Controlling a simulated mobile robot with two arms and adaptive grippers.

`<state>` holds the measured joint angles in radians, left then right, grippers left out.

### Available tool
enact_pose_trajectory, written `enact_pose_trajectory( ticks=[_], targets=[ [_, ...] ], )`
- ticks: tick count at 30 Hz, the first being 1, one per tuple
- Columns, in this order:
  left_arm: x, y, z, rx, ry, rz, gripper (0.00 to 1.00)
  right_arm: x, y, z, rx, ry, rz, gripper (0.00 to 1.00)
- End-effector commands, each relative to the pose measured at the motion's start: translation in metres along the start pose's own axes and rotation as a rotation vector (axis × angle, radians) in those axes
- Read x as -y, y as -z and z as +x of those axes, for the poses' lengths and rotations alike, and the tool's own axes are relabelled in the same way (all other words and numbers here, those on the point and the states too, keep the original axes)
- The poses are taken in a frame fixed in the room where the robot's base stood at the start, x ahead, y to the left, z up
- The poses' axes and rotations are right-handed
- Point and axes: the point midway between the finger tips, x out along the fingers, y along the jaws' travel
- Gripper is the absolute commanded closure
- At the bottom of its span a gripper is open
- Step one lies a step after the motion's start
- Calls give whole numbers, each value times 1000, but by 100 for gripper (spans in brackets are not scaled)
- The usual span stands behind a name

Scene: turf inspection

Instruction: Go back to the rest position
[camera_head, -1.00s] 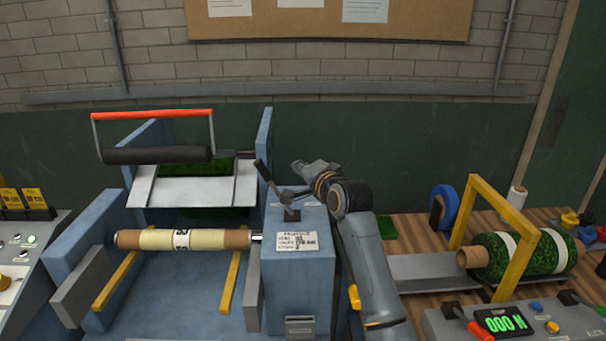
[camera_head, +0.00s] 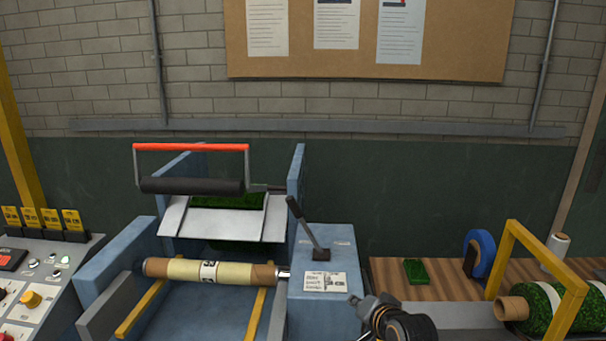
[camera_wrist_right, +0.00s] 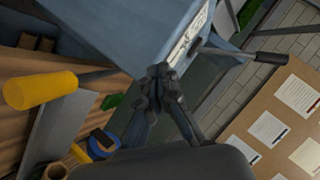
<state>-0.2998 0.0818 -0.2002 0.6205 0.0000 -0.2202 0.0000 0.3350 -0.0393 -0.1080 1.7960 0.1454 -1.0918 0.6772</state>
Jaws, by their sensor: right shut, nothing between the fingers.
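My right gripper (camera_head: 366,301) shows at the bottom of the head view, just right of the blue machine's control box (camera_head: 325,262). It is shut and empty. In the right wrist view the gripper (camera_wrist_right: 158,72) points toward the side of the blue box (camera_wrist_right: 130,30), with nothing between its fingers. The black lever (camera_head: 308,228) stands on top of the box, apart from the gripper, tilted to the left. It also shows in the right wrist view (camera_wrist_right: 265,58). My left gripper is not in view.
The blue machine holds a tan roll (camera_head: 210,271) and a red-handled bar (camera_head: 190,147). On the wooden table are a green turf piece (camera_head: 416,271), a blue ring (camera_head: 480,255), a yellow frame (camera_head: 540,255) and a turf roll (camera_head: 536,306). A button panel (camera_head: 40,275) stands left.

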Motion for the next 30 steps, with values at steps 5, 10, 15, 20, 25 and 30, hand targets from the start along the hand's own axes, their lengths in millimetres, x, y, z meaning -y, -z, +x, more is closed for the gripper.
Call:
enact_pose_trajectory(
  ticks=[5, 10, 15, 20, 25, 30],
  targets=[
    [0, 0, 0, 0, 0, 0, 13, -90, -86, -51, 149, -163, -210, 100],
    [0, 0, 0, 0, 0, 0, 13, -150, -151, -115, 309, -274, -397, 100],
    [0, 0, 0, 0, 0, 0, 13, -182, -188, -166, 431, -330, -524, 100],
    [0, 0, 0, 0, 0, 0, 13, -200, -212, -205, 525, -361, -610, 100],
    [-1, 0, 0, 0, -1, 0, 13, -213, -231, -244, 616, -381, -687, 100],
    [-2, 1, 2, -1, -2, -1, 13, -229, -248, -251, 672, -391, -728, 100]
  ],
)
